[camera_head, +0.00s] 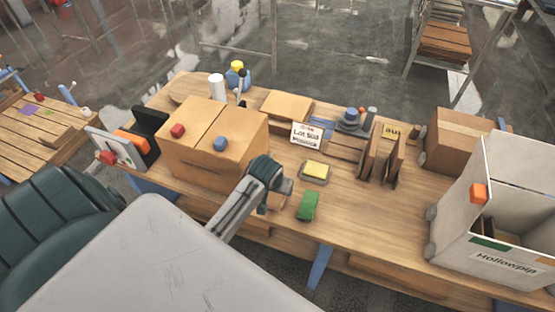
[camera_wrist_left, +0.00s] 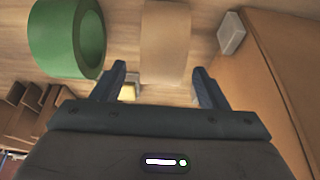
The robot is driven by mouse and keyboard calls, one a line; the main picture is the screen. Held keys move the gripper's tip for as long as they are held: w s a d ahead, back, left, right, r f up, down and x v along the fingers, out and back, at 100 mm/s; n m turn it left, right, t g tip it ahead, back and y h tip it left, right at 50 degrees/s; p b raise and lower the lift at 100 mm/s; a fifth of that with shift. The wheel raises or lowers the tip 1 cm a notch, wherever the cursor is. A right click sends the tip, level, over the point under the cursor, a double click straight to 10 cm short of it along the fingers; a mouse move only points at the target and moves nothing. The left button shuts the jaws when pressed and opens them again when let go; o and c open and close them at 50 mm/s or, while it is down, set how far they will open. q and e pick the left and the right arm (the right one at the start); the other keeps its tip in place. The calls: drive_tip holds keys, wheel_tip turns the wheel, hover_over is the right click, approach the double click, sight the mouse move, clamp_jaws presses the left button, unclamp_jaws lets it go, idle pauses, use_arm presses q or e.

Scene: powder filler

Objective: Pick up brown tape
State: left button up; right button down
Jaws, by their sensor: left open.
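The brown tape (camera_wrist_left: 166,42) is a tan roll on the wooden table, at the top middle of the left wrist view. My left gripper (camera_wrist_left: 158,70) is open, and its fingers point toward the tape, one to each side of its lower part in the picture. I see no contact. My right gripper is not in view.
A large cardboard box (camera_head: 205,145) stands close left of the gripper in the head view. A grey block (camera_wrist_left: 231,33) lies between tape and box. A white bin (camera_head: 505,262) stands at the right; table front between is clear.

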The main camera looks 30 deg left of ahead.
use_arm(q)
drive_tip(key=shift+x, duration=1)
drive_tip(key=shift+w+a+f+p, duration=0.15)
drive_tip(key=shift+f+p, duration=0.15)
drive_tip(key=shift+f, duration=0.15)
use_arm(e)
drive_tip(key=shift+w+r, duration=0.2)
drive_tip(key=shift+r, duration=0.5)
use_arm(q)
drive_tip(key=c, duration=1.2)
drive_tip(key=shift+o, duration=0.2)
drive_tip(key=shift+r, duration=0.1)
